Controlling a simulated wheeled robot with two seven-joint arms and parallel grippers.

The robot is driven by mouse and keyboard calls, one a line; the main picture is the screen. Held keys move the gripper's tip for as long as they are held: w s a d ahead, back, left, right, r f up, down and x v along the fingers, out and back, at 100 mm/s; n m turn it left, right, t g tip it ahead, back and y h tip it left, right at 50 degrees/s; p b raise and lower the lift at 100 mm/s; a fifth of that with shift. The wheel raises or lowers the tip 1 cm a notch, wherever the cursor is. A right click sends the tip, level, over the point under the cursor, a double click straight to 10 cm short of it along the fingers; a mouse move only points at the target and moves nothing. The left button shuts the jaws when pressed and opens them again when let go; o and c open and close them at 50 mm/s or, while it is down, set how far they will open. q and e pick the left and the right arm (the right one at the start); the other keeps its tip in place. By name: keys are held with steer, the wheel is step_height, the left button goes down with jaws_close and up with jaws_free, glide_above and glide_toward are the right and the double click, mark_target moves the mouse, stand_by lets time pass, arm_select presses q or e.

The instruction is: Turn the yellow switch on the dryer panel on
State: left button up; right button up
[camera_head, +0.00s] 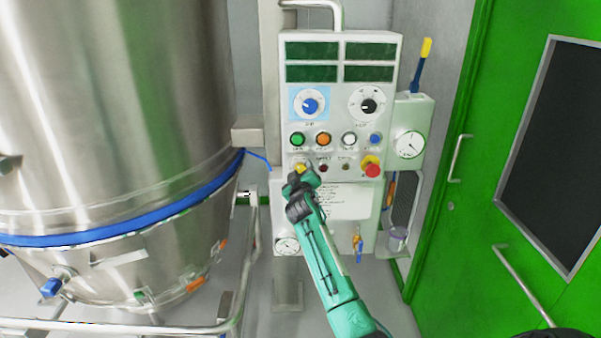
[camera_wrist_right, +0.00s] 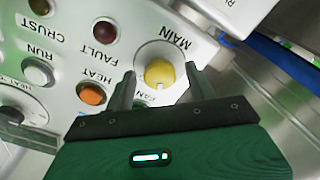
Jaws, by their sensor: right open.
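The dryer panel (camera_head: 335,118) is a pale box on a post, with displays, dials and buttons. Its yellow switch (camera_head: 300,167) sits at the left of the lower row, partly covered by my right gripper (camera_head: 301,180). In the right wrist view the yellow switch (camera_wrist_right: 159,73) is a round knob on a white ring, labelled MAIN. My right gripper (camera_wrist_right: 160,77) is open, with one finger on each side of the knob. I cannot tell whether the fingers touch it. My left gripper is not in view.
A red emergency button (camera_head: 371,168) is at the panel's lower right. Green, orange, white and blue buttons sit just above the switch; the orange HEAT button (camera_wrist_right: 91,94) is near one finger. A large steel vessel (camera_head: 115,110) stands left, a green door (camera_head: 465,230) right.

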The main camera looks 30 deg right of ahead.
steer(key=shift+c, duration=0.5)
steer(key=c, duration=0.9)
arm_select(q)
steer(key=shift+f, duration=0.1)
